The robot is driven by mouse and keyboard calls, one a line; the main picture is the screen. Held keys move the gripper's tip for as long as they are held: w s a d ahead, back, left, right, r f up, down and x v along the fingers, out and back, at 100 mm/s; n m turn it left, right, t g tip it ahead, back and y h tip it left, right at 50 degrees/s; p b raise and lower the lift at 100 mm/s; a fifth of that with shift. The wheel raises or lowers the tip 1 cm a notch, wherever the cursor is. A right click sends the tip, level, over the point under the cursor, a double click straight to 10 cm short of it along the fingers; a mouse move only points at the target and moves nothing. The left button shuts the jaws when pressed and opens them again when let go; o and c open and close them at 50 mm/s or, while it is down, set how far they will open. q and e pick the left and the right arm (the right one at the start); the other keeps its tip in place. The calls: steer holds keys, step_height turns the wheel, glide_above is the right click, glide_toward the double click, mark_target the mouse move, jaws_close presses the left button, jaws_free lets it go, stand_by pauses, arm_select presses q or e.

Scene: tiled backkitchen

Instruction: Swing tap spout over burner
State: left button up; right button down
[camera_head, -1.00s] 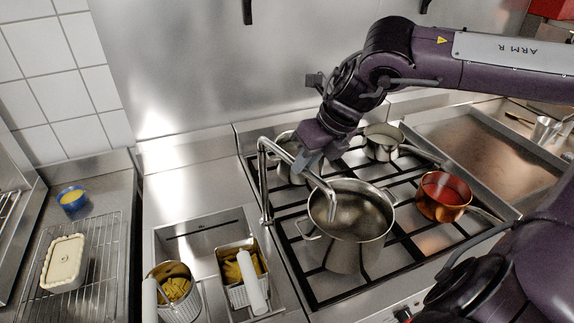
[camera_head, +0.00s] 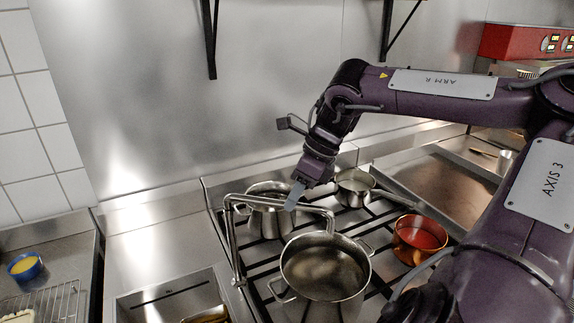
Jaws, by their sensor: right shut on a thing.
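The steel tap (camera_head: 235,250) rises at the left edge of the stove. Its spout (camera_head: 318,208) runs to the right, and its bent-down end hangs by the back rim of the large open steel pot (camera_head: 325,285) on the front burner. My right gripper (camera_head: 295,197) is shut on the spout around the middle of its length, reaching down from the back right. The fingertips partly cover the spout there. My left gripper is out of view.
A smaller steel pot (camera_head: 268,222) stands behind the spout, a saucepan (camera_head: 354,188) at the back, and a copper pan (camera_head: 418,240) with red contents at right. Black grates (camera_head: 270,275) lie beneath. Clear steel counter (camera_head: 150,240) lies left of the tap.

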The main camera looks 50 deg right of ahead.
stand_by(0.3)
steer(key=c, duration=1.4)
jaws_free()
steer(key=shift+o, duration=0.2)
steer(key=shift+d+r, duration=0.2)
steer(key=shift+r, duration=0.05)
steer(key=b+v, duration=0.1)
steer(key=v, duration=0.6)
steer(key=shift+b, duration=0.3)
steer(key=shift+s, duration=0.15)
